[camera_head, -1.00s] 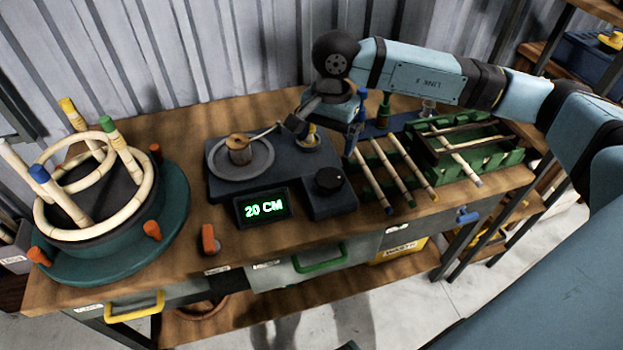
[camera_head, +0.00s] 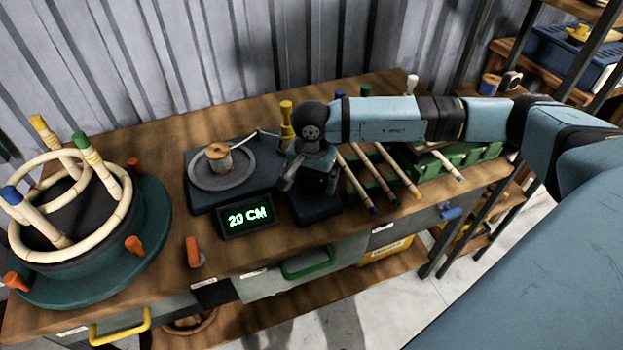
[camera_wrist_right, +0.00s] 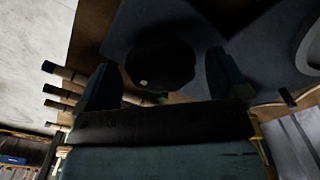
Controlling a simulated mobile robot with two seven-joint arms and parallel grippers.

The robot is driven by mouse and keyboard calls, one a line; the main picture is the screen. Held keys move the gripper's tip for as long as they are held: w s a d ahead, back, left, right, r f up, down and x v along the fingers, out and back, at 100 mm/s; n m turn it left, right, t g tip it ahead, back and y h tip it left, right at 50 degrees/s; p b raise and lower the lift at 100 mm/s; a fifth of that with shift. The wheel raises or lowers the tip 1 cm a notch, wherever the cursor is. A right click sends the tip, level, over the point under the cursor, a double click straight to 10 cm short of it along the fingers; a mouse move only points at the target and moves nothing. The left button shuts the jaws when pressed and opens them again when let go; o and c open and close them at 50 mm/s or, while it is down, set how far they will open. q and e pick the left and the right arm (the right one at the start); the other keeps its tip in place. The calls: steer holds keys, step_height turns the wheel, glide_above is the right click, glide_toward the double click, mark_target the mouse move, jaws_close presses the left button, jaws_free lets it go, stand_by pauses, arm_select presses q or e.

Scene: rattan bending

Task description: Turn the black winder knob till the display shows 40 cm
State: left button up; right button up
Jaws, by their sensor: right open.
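The winder (camera_head: 207,198) stands on the workbench with a spool (camera_head: 218,158) on its round plate. Its display (camera_head: 247,216) reads 20 CM in green. The black winder knob (camera_wrist_right: 160,62) shows in the right wrist view, with a small pale mark on it; in the head view my gripper hides it. My right gripper (camera_head: 300,185) is over the winder's right end, at the knob. In the wrist view its open fingers (camera_wrist_right: 165,88) stand on either side of the near part of the knob; I cannot tell whether they touch it. My left gripper is out of view.
At left, a teal round stand (camera_head: 150,225) carries pale rattan rings and coloured-tipped sticks. An orange peg (camera_head: 194,252) stands by the front edge.

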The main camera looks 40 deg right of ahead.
steer(key=shift+f, duration=0.2)
steer(key=c, duration=0.9)
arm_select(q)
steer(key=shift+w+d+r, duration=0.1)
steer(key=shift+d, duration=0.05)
arm_select(e)
steer(key=shift+m, duration=0.3)
steer(key=m+b, duration=0.2)
steer(key=m, duration=0.1)
steer(key=shift+f, duration=0.15)
steer(key=m+b, duration=0.1)
steer(key=m, duration=0.2)
steer(key=shift+w, duration=0.1)
steer(key=m+b, duration=0.1)
steer(key=m, duration=0.2)
steer(key=m+b, duration=0.1)
steer(key=m, duration=0.2)
steer(key=shift+w+m, duration=0.1)
steer(key=shift+m, duration=0.2)
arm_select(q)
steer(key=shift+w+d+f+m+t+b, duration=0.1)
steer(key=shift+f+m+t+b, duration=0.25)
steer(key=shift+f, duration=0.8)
arm_select(e)
steer(key=shift+w+m, duration=0.1)
steer(key=shift+m, duration=2.2)
